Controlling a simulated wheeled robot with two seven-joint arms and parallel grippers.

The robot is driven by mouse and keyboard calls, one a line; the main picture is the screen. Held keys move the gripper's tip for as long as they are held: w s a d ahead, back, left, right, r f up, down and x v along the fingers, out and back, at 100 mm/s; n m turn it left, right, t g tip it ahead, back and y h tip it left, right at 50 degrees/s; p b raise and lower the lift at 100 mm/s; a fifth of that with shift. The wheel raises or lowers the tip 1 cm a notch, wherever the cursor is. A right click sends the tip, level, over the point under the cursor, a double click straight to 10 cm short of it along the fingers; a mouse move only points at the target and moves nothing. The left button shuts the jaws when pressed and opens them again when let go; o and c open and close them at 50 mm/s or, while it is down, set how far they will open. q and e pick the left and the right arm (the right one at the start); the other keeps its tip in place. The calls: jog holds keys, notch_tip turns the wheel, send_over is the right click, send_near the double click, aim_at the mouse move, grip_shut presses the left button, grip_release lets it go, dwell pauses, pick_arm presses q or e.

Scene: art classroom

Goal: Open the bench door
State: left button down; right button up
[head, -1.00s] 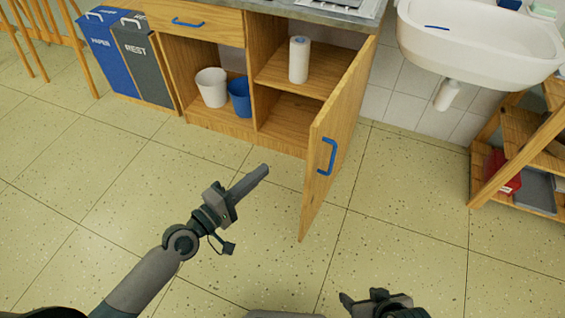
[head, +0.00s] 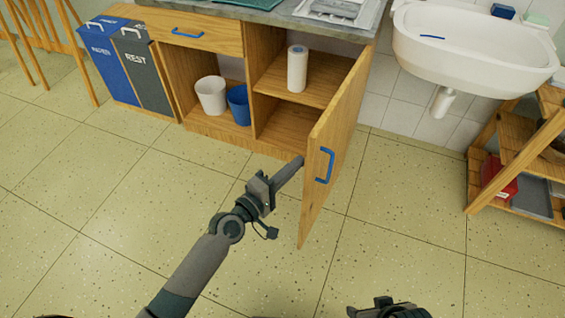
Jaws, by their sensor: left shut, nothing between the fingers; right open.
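The wooden bench (head: 258,75) has its right door (head: 337,135) swung well out, and the cupboard inside is in view. A blue handle (head: 324,165) is on the door's outer face. My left gripper (head: 298,163) is shut and empty, with its fingertips at the inner side of the door, close to its free edge. I cannot tell whether they touch it. My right gripper (head: 385,306) is low at the bottom edge, partly cut off and apart from the door; its fingers are open.
Inside the bench are a paper roll (head: 297,69), a white bucket (head: 211,95) and a blue bucket (head: 239,104). Blue and grey bins (head: 143,70) stand left. A sink (head: 470,50) and a wooden shelf (head: 512,150) are at right. The floor in front is clear.

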pick_arm(q)
jog(key=shift+s+d, duration=0.1)
jog(key=shift+d, duration=0.25)
pick_arm(e)
jog(key=shift+s+d+f, duration=0.1)
jog(key=shift+d, duration=0.05)
pick_arm(q)
jog(key=s+d+p, duration=0.2)
jog(key=s+d, duration=0.2)
jog(key=d, duration=0.5)
jog(key=shift+d+p, duration=0.35)
jog(key=shift+p, duration=0.05)
pick_arm(e)
jog(key=shift+g, duration=0.5)
jog(key=f, duration=0.2)
jog(key=d+f, duration=0.1)
jog(key=f, duration=0.2)
jog(key=shift+f, duration=0.1)
pick_arm(q)
jog(key=shift+w, duration=0.1)
